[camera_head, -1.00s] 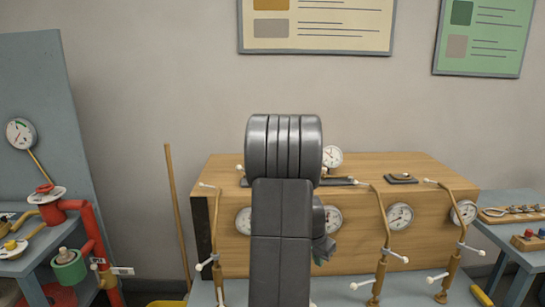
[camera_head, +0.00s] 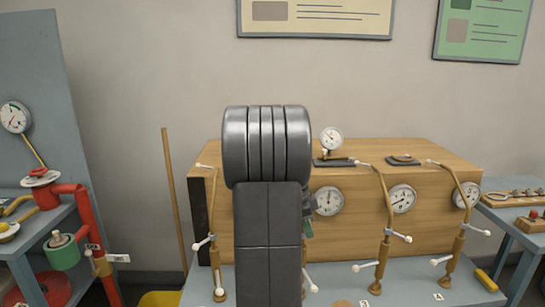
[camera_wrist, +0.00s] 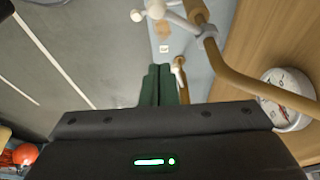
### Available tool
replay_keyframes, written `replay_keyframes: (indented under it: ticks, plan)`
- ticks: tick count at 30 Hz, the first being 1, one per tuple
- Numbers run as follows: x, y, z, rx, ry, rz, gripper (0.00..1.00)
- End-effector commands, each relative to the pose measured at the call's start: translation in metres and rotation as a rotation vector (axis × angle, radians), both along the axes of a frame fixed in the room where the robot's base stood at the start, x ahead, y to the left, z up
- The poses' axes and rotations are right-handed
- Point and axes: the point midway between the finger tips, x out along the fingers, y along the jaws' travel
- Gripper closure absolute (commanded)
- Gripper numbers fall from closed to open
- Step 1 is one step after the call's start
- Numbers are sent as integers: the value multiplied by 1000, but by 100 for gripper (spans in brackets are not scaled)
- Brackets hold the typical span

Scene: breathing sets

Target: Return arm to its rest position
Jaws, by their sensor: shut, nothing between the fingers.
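My grey arm (camera_head: 267,200) rises in the middle of the head view, folded upward in front of the wooden bench box. Most of my gripper is hidden behind it; a small dark green part (camera_head: 308,229) shows at its right edge. In the wrist view my gripper's two green fingers (camera_wrist: 158,86) are together, with nothing between them. A brown pipe with white handles (camera_wrist: 206,32) passes close to the right of the fingers. A round gauge (camera_wrist: 287,97) on the wooden face is further right.
The wooden box (camera_head: 350,235) with gauges and brown pipes stands on a grey-blue table (camera_head: 335,290). A red-piped stand (camera_head: 85,225) is at left, a wooden pole (camera_head: 173,205) beside the box. Another table (camera_head: 520,215) is at right.

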Motion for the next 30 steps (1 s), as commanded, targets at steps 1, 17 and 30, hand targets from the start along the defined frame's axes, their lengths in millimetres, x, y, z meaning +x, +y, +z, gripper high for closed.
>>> replay_keyframes:
  ticks: [1, 17, 30]
  plan:
    - [0, 3, 0, -2, -3, -37, 100]
    - [-5, 7, 11, -10, 1, -140, 100]
    - [3, -14, -15, 10, 4, 243, 100]
